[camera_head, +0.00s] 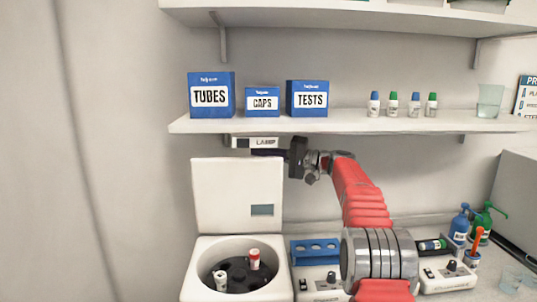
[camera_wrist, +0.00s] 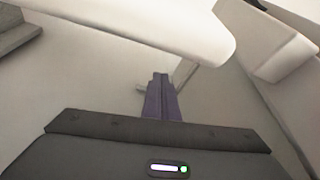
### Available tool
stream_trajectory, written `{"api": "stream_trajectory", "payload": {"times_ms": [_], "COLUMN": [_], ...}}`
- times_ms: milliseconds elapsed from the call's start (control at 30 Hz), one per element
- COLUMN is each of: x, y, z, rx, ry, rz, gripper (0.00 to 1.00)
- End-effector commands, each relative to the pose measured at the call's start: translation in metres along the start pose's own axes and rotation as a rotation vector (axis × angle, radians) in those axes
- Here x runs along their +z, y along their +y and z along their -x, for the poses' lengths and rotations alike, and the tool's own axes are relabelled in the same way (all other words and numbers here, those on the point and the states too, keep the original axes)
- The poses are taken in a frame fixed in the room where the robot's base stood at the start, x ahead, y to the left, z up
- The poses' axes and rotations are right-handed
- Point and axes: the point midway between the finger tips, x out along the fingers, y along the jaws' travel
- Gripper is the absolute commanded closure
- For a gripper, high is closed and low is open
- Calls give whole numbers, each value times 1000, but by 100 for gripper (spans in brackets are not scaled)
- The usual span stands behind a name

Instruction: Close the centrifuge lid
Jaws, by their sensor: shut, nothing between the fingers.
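The white centrifuge (camera_head: 190,270) stands at the lower left of the head view. Its lid (camera_head: 225,190) is open and upright. Two tubes, one red-capped (camera_head: 254,258) and one pale (camera_head: 221,280), stand in the dark rotor (camera_head: 240,272). My gripper (camera_head: 262,153) is at the lid's upper right corner, its fingers pointing left along the top edge, just under the shelf. I cannot tell whether they touch the lid. In the wrist view the purple fingers (camera_wrist: 161,80) are together and empty, with a large pale surface close above them.
A shelf (camera_head: 350,125) with blue boxes and small bottles hangs just above my gripper, with a LAMP-labelled unit (camera_head: 262,142) beneath it. A blue tube rack (camera_head: 315,250), small devices and pump bottles (camera_head: 460,225) stand to the right of the centrifuge.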

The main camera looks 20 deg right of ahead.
Motion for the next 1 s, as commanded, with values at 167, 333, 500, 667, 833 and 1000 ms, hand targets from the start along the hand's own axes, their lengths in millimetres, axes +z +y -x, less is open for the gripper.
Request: {"api": "stream_trajectory", "payload": {"times_ms": [167, 333, 500, 667, 833, 1000], "x": [8, 17, 27, 33, 35, 35], "y": [-2, -2, -1, -1, -1, -1], "z": [3, 6, 10, 12, 13, 12], "rx": [0, -1, -1, -1, -1, -1], "ry": [0, 0, 0, 0, 0, 0], "rz": [0, 0, 0, 0, 0, 1], "gripper": [100, 100, 100, 100, 100, 100]}}
